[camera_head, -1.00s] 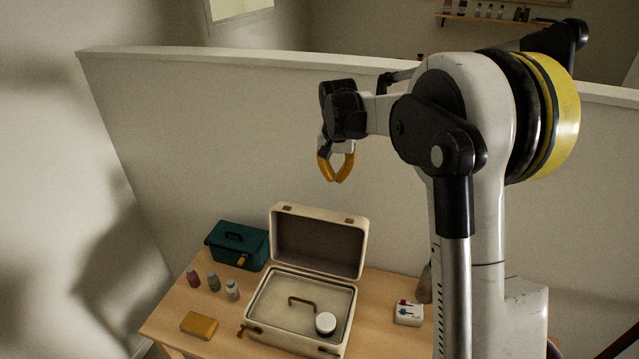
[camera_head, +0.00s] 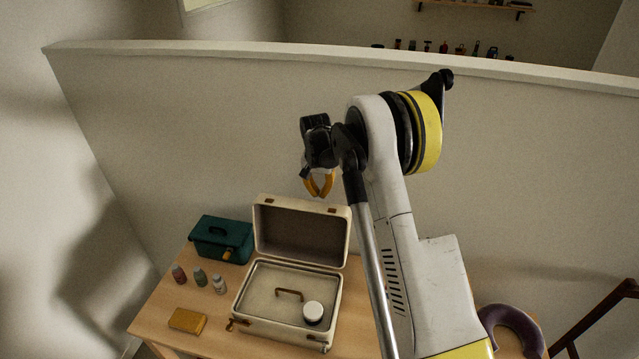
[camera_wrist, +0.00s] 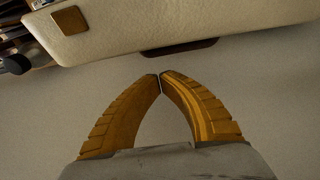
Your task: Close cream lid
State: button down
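The cream suitcase (camera_head: 290,336) stands open on a wooden table. Its cream lid (camera_head: 350,245) is upright at the back, with its dark lining facing the camera and two brass latches on its top edge. My gripper (camera_head: 320,194) shows just above the lid's top edge in the head view, apart from it in the picture. The two orange fingers meet at their tips and hold nothing; the wrist view shows them too (camera_wrist: 160,77). In the wrist view, the lid's cream edge (camera_wrist: 190,22) with a brass latch lies beyond the fingertips.
Inside the base are a brown handle (camera_head: 289,293) and a white round jar (camera_head: 313,312). A teal box (camera_head: 221,239), several small bottles (camera_head: 200,277) and a yellow block (camera_head: 187,321) are to the left. A low wall (camera_head: 190,130) stands behind the table.

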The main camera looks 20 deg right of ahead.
jog(key=shift+s+a+r, duration=0.2)
jog(key=shift+s+a, duration=0.25)
jog(key=shift+s, duration=0.15)
jog(key=shift+s+a+r, duration=0.2)
jog(key=shift+s+a, duration=0.25)
jog(key=shift+s, duration=0.15)
jog(key=shift+s, duration=0.1)
